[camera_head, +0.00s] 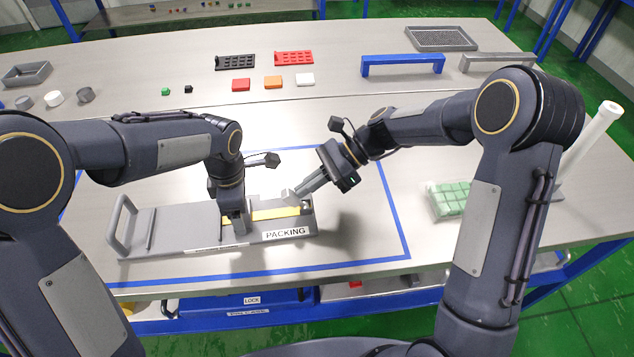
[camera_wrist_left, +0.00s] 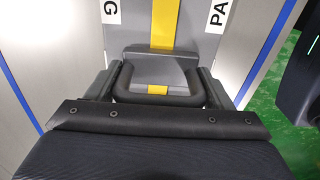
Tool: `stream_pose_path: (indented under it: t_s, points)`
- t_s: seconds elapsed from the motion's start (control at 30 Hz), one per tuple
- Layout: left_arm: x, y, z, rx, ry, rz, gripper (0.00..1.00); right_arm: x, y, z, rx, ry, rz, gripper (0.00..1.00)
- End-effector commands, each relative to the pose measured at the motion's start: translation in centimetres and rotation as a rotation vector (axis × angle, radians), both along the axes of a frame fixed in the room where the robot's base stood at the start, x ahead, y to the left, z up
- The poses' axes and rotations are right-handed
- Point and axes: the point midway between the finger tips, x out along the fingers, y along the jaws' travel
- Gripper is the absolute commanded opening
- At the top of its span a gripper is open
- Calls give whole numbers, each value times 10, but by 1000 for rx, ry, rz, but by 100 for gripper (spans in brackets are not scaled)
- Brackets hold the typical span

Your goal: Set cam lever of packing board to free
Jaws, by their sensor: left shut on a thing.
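The grey packing board (camera_head: 180,222) lies on the table inside a blue taped outline, with a "PACKING" label on its front side and a yellow strip (camera_head: 275,213) along its top. My left gripper (camera_head: 237,230) points down at the board's middle. In the left wrist view its fingers (camera_wrist_left: 158,92) close on the sides of a grey block with a dark loop handle (camera_wrist_left: 160,99), over the yellow strip. My right gripper (camera_head: 298,191) reaches down from the right to a small light grey piece at the board's right end, perhaps the cam lever (camera_head: 287,195). Its jaws are too small to judge.
Behind are a blue bracket (camera_head: 403,62), black and red trays (camera_head: 294,58) and small coloured blocks (camera_head: 273,82). The table between board and blocks is clear.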

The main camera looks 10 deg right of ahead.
Motion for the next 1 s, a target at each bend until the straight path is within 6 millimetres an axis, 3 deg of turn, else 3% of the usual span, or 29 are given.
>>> stream_pose_path:
  t_s: [0.77,1.0]
  points:
    - [2,-2,1,-6,-7,-1,22,0,-19,-4,0,2,1,0]
    - [2,-2,1,-6,-7,-2,22,8,-50,18,-2,-1,-2,0]
